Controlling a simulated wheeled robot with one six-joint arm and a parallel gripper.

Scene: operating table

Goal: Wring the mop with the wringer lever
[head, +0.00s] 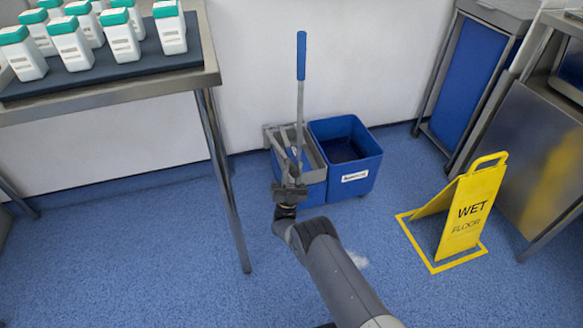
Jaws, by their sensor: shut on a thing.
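The blue double bucket (345,178) stands on the floor against the wall, with a grey wringer (312,152) over its left part. A mop (300,100) stands nearly upright in the wringer, its grey pole topped by a blue grip. The mop head is hidden inside. My gripper (289,186) is at the front of the wringer, shut on the dark grey wringer lever (291,160), which is mostly hidden by the gripper and wringer.
A yellow wet-floor sign (467,212) stands to the right. A steel table (110,94) with several white bottles (72,45) is at the left, its leg (228,185) near the bucket. Steel cabinets (535,120) stand at the right. The floor between bucket and sign is clear.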

